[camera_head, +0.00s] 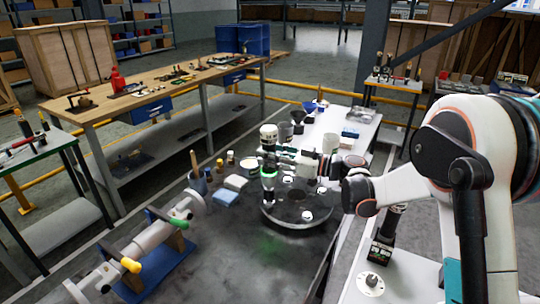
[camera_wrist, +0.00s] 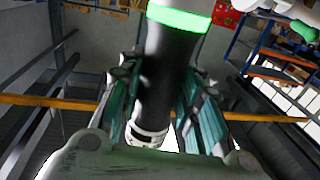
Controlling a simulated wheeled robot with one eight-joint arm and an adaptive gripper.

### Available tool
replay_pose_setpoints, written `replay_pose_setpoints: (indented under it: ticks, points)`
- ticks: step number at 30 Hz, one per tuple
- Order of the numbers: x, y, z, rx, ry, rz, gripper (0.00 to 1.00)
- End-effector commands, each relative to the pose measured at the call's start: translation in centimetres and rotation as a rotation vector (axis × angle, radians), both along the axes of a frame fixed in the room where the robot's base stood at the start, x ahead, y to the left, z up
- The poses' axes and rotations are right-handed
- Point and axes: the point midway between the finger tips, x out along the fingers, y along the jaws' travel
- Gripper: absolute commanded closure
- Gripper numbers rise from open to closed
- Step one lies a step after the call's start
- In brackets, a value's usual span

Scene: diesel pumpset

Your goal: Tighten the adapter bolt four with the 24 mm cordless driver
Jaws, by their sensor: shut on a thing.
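My gripper (camera_head: 282,157) is shut on the cordless driver (camera_head: 268,134), an upright tool with a pale top and green bands. In the wrist view the driver (camera_wrist: 168,65) is a black cylinder with a glowing green ring and a white end, between my teal fingers. The round dark adapter plate (camera_head: 285,217) lies on the bench below, with several bright bolt heads, one at its front (camera_head: 307,215) and one at its right (camera_head: 322,190). The driver's lower end is at the plate's left back rim. I cannot tell whether it touches a bolt there, or which bolt is number four.
Bottles and a brush cup (camera_head: 198,180) stand left of the plate. Cups and funnels (camera_head: 300,115) stand behind. A black tool stand (camera_head: 381,250) is at right.

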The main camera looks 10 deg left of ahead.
Motion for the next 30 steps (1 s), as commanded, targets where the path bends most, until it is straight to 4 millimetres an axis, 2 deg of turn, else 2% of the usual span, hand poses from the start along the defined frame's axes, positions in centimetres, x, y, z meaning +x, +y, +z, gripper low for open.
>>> replay_pose_setpoints:
  ticks: [15,30]
  points:
    - [0.0,0.0,-1.1,0.001,0.000,0.000,1.00]
    - [0.0,0.0,-0.9,0.001,0.000,0.000,1.00]
